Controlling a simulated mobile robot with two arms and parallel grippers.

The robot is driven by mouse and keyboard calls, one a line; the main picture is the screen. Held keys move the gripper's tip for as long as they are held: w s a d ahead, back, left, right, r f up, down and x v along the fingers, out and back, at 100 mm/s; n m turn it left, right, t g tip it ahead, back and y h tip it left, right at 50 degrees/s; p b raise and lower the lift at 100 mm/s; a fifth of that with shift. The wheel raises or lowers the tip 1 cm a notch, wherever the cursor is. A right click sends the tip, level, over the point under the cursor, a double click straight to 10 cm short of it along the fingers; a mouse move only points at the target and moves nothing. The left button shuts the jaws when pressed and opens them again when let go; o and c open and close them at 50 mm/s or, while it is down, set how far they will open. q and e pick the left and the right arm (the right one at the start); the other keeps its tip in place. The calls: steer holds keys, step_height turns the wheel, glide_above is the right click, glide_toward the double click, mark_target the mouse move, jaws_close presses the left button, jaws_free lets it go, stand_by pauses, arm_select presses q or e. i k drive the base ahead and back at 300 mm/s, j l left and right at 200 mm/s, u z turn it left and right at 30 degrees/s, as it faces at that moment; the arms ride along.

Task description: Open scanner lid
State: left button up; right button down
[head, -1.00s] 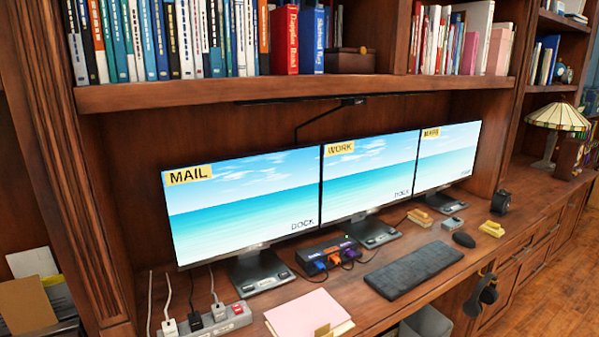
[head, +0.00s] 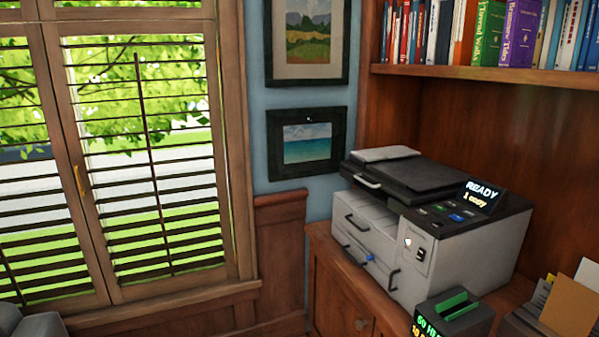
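The scanner is a grey and black printer-scanner (head: 455,252) on a wooden cabinet at the right of the head view. Its dark lid (head: 425,177) lies flat and shut on top, with a light handle (head: 367,181) at the front left edge. A lighter grey feeder part (head: 385,154) sits on the back left of the lid. A tilted display (head: 482,194) reads "READY 1 copy" beside the lid. Neither of my grippers shows in the view.
A small black box with a green slot (head: 453,306) stands in front of the scanner, near envelopes (head: 570,307) at the right. A bookshelf (head: 490,82) hangs above the cabinet top (head: 322,238). A shuttered window (head: 140,160) is at left.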

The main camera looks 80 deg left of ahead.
mark_target(414, 180)
steer(key=u, duration=2.25)
